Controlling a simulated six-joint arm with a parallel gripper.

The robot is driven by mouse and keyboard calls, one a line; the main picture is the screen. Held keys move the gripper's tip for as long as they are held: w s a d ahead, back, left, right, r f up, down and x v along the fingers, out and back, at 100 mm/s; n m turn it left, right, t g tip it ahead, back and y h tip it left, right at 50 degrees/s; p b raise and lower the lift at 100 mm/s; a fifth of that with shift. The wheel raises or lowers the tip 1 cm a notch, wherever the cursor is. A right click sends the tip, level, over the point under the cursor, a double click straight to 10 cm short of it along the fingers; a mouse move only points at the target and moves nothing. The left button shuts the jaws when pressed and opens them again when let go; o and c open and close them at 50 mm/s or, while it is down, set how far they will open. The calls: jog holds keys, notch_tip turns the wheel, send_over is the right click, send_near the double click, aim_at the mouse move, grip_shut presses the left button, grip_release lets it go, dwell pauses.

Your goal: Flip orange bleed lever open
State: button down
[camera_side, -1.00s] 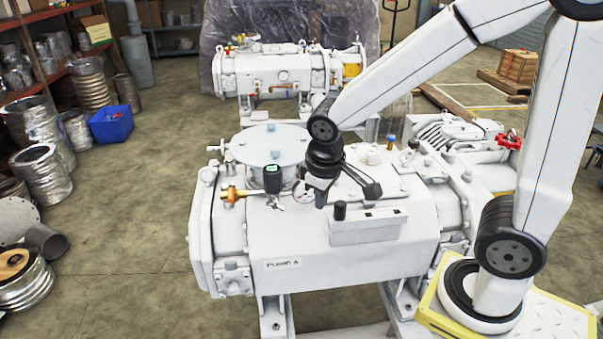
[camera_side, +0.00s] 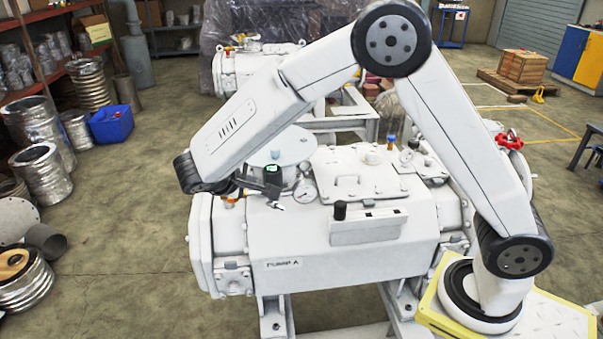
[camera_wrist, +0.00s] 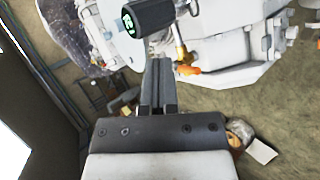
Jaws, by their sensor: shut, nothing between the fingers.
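The orange bleed lever (camera_wrist: 187,70) shows in the wrist view just right of my fingertips, beside a brass valve fitting (camera_wrist: 182,52). In the side view only a small orange part (camera_side: 230,202) shows below my gripper; the rest is hidden behind it. My gripper (camera_wrist: 158,62) is shut and empty, its fingers pointing toward the pump. In the side view my gripper (camera_side: 241,183) is at the pump's left end, close above the orange part. Whether it touches the lever I cannot tell.
A dark gauge with a green display (camera_side: 272,172) stands close right of my gripper; in the wrist view the gauge (camera_wrist: 145,17) is just beyond the fingertips. A round dial (camera_side: 304,191) and the pump's round lid (camera_side: 272,148) are nearby. Open floor lies left of the pump.

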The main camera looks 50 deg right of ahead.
jog(key=w+a+t+h, duration=0.5)
jog(key=w+a+t, duration=0.25)
jog(key=a, duration=0.45)
notch_tip(320, 180, down, 9)
jog(key=g, duration=0.1)
jog(key=shift+r, duration=0.2)
jog(key=shift+w+d, duration=0.15)
jog(key=w+d+f, duration=0.1)
jog(key=w+d, duration=0.1)
jog(key=d, duration=0.9)
jog(key=shift+w, duration=0.15)
